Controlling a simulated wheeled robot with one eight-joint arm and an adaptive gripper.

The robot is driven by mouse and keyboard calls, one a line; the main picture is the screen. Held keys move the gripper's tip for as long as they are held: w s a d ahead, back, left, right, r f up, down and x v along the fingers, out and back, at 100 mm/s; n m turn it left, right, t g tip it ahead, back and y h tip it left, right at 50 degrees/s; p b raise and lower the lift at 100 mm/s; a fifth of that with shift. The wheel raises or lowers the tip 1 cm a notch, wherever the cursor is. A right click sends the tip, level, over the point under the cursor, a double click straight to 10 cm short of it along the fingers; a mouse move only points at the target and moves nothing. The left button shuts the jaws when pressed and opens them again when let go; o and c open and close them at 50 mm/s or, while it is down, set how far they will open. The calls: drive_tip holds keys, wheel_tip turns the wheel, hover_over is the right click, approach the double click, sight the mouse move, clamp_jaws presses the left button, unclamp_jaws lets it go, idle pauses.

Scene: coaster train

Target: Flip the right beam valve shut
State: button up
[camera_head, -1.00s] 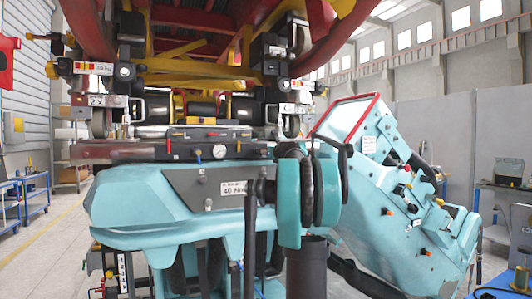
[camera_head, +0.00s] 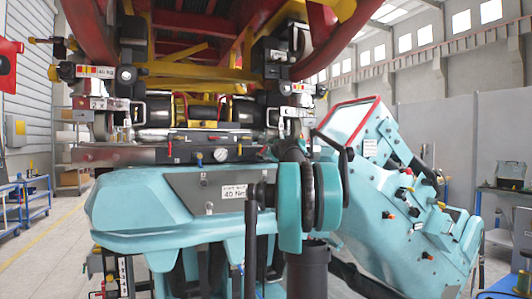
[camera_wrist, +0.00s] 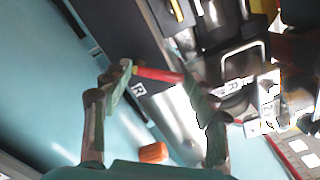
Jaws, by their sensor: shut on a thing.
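The right beam valve has a red lever (camera_wrist: 158,75) beside a plate marked R (camera_wrist: 139,89) on the dark beam in the wrist view. My gripper (camera_wrist: 156,78) has one finger at each end of the lever, and it is shut on the lever. The fingers hide the lever's ends, so its exact angle to the valve body is hard to tell. There my arm largely hides the gripper and the right valve.
The red and yellow coaster train underside (camera_head: 200,70) hangs close above the beam. A metal bracket (camera_wrist: 245,60) and other hardware stand close to the right finger. An orange block (camera_wrist: 153,152) shows below between the fingers. Blue carts (camera_head: 35,200) stand at the left.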

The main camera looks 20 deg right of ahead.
drive_tip(key=n, duration=0.3)
drive_tip(key=a+n, duration=0.1)
drive_tip(key=shift+r, duration=0.25)
drive_tip(key=shift+a+n, duration=0.2)
drive_tip(key=shift+n, duration=0.7)
drive_tip(key=shift+a+n, duration=0.15)
drive_tip(key=shift+n, duration=0.75)
drive_tip(key=o, duration=0.9)
drive_tip(key=shift+c, duration=0.2)
drive_tip(key=shift+s, duration=0.1)
drive_tip(key=s, duration=1.1)
drive_tip(key=shift+s+d, duration=0.2)
drive_tip(key=shift+s, duration=0.2)
